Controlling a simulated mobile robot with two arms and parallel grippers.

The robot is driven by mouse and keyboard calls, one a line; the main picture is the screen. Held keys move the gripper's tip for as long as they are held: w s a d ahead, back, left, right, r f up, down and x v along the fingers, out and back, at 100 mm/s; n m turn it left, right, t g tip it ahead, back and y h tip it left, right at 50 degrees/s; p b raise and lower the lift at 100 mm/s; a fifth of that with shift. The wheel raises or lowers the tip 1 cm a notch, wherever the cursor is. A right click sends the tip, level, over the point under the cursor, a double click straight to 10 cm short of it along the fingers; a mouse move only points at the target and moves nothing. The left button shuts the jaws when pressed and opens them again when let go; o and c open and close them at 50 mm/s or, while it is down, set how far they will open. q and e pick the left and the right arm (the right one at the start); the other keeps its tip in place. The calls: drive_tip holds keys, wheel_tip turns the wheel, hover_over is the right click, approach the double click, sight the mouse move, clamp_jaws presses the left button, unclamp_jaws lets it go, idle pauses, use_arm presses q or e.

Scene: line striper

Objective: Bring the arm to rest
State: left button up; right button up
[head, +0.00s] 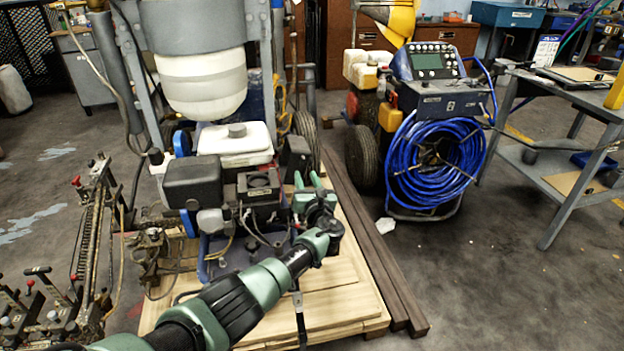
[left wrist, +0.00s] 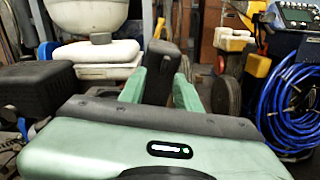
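My left arm (head: 245,295) reaches in from the lower left over the wooden pallet. My left gripper (head: 307,178) points away from me beside the engine of the line striper (head: 222,190). Its two green fingers stand apart. My right gripper is not in view.
The striper's engine, white tanks and frame stand close on the left. A wooden pallet (head: 335,303) lies below, with dark beams (head: 372,250) beside it. A blue hose reel (head: 437,165) and a grey metal table (head: 562,130) are to the right. Floor at the lower right is clear.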

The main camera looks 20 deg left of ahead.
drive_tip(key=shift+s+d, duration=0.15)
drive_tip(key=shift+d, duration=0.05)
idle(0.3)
